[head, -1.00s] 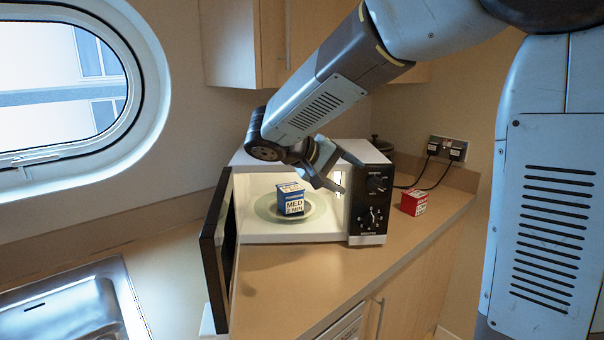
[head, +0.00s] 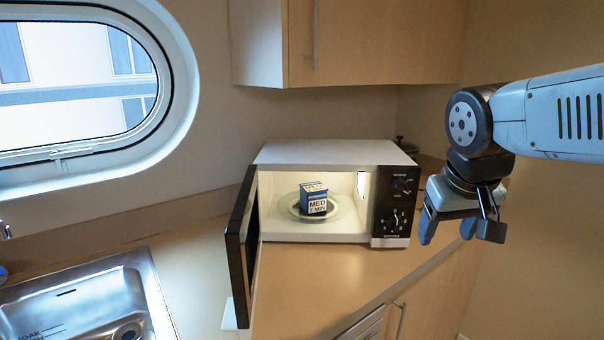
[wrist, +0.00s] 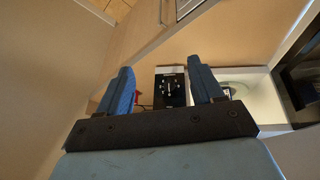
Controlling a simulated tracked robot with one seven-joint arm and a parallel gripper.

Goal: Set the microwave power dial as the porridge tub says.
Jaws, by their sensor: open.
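The blue and white porridge tub (head: 314,198) stands on the glass turntable inside the open microwave (head: 330,153). Its label reads "MED 2 MIN". The microwave's black control panel (head: 391,207) carries an upper dial (head: 402,185) and a lower dial (head: 392,222); their settings are too small to read. My gripper (head: 459,228) is open and empty, in front and to the right of the panel, touching nothing. In the wrist view the panel shows between my gripper's fingers (wrist: 163,88), with one dial (wrist: 170,88) visible.
The microwave door (head: 241,245) hangs open to the left. A steel sink (head: 80,300) lies at the front left. Wall cabinets (head: 375,45) hang above. A bit of red (wrist: 137,96) shows beside a finger in the wrist view. The counter before the microwave is clear.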

